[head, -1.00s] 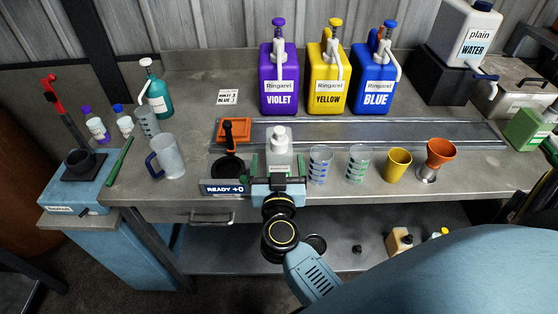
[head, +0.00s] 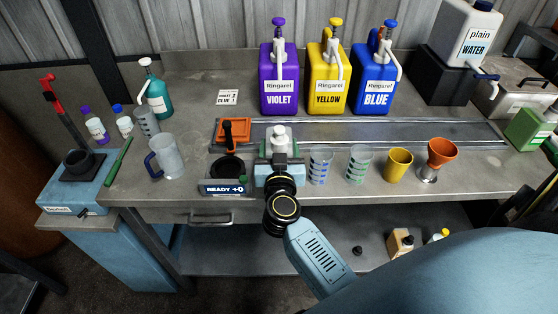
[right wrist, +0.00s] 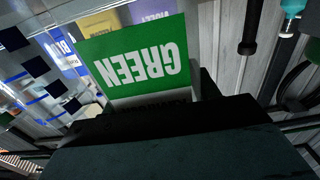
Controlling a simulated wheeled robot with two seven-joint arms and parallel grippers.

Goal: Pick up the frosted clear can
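A pale can with a white cap (head: 279,134) stands upright on the bench just in front of the metal rail. Green shows at the sides of its body. In the right wrist view a green label (right wrist: 137,62) reading GREEN, upside down, fills the space close before the gripper. My right gripper (head: 279,162) is at the front of the can, and its body hides the can's lower part and the fingers in the head view. I cannot tell whether the fingers touch or grip it. My left gripper is not in view.
A black round pad with a READY display (head: 224,189) is close on the left. A measuring cup (head: 320,165) is close on the right, then another cup (head: 358,164), a yellow cup (head: 398,165) and an orange funnel (head: 441,154). Violet, yellow and blue jugs (head: 373,80) stand behind.

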